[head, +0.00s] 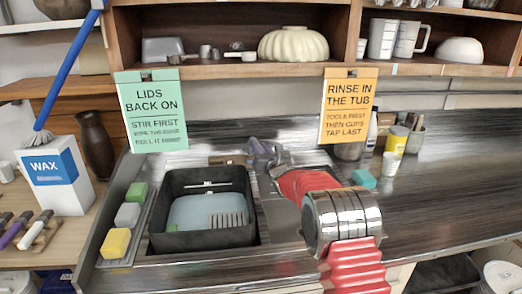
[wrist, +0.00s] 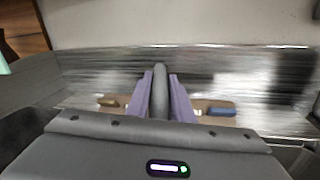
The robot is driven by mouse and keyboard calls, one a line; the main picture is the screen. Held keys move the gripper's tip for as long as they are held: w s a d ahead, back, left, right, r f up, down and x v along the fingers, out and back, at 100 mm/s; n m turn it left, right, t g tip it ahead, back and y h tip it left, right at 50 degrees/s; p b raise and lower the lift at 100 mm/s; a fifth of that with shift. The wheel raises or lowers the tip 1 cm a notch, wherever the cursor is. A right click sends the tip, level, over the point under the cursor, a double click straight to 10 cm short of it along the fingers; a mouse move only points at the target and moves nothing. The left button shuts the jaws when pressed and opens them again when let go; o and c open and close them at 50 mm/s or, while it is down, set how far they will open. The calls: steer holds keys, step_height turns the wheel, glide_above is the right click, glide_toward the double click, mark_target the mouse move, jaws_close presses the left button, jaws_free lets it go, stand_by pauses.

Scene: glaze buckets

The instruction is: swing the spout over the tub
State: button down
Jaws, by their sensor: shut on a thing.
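The tub (head: 165,240) is a black square basin in the metal counter in the head view, with pale blue-grey contents and a slotted piece inside. My gripper (head: 262,150) is behind the tub's back right corner. In the wrist view my gripper's purple fingers (wrist: 161,100) are shut on the spout (wrist: 160,72), a dark grey rounded tube between them. Behind the fingers, a brown tap base shows a brass handle (wrist: 108,102) at left and a blue handle (wrist: 222,112) at right. In the head view my gripper and arm mostly hide the spout.
Yellow, grey and green sponges (head: 116,243) lie along the tub's left side. A teal block (head: 364,178), a white cup (head: 391,164) and a yellow jar (head: 396,139) stand to the right. Two signs hang from the shelf (head: 230,71). The right counter is mostly clear.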

steer(key=shift+d, duration=0.15)
steer(key=c, duration=1.6)
jaws_free()
steer(key=shift+v, duration=6.85)
steer(key=shift+c, duration=0.4)
